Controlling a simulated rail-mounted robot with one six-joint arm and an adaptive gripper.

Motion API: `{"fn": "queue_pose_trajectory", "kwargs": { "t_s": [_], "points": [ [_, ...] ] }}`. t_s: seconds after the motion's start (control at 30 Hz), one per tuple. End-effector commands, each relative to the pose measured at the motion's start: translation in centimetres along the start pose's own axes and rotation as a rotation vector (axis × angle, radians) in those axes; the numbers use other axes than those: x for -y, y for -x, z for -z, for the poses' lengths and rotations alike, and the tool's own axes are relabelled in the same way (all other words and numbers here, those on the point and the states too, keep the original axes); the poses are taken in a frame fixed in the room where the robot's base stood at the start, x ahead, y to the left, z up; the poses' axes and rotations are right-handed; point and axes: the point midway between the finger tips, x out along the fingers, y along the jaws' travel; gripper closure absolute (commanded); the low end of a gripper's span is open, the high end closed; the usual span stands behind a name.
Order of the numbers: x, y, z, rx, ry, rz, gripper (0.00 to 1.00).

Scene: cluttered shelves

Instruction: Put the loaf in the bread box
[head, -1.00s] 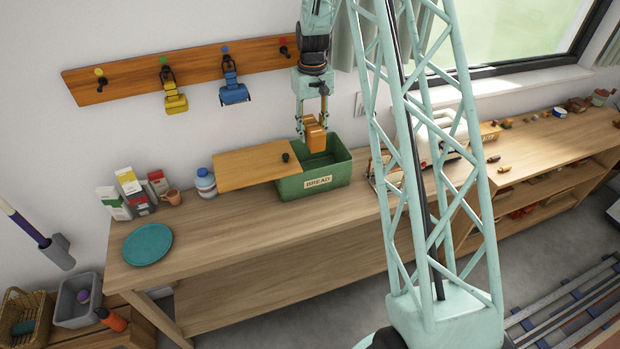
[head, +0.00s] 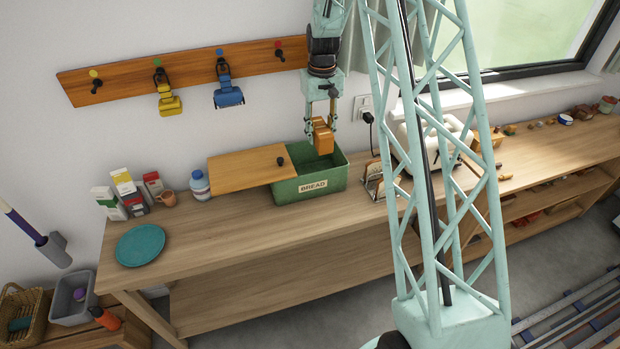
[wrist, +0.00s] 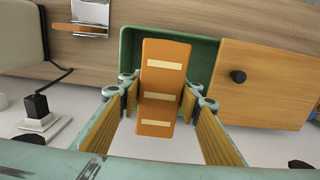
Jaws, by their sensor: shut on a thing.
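My gripper (head: 321,118) is shut on the loaf (head: 323,139), an orange-brown block with pale stripes. In the wrist view the loaf (wrist: 162,88) sits between the two fingers of the gripper (wrist: 159,98), over the box opening. The green bread box (head: 325,182), labelled BREAD, stands on the bench just below. In the wrist view the box (wrist: 203,52) shows its open part around the far end of the loaf. The wooden lid (head: 240,170) with a dark knob covers the left part of the box and overhangs to the left. The loaf's underside is hidden.
A toaster (head: 434,142) and a rack (head: 374,182) stand right of the box. The bench front is clear.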

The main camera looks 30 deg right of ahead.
Motion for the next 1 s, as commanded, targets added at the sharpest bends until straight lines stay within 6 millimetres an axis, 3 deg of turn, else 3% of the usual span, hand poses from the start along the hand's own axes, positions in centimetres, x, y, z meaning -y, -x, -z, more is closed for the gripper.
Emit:
{"fn": "queue_pose_trajectory", "kwargs": {
  "t_s": [0.17, 1.0],
  "points": [
    [0.0, -1.4, 0.0, 0.001, 0.000, 0.000, 0.82],
    [0.0, -12.6, 0.0, 0.001, 0.000, 0.000, 0.82]
  ]
}}
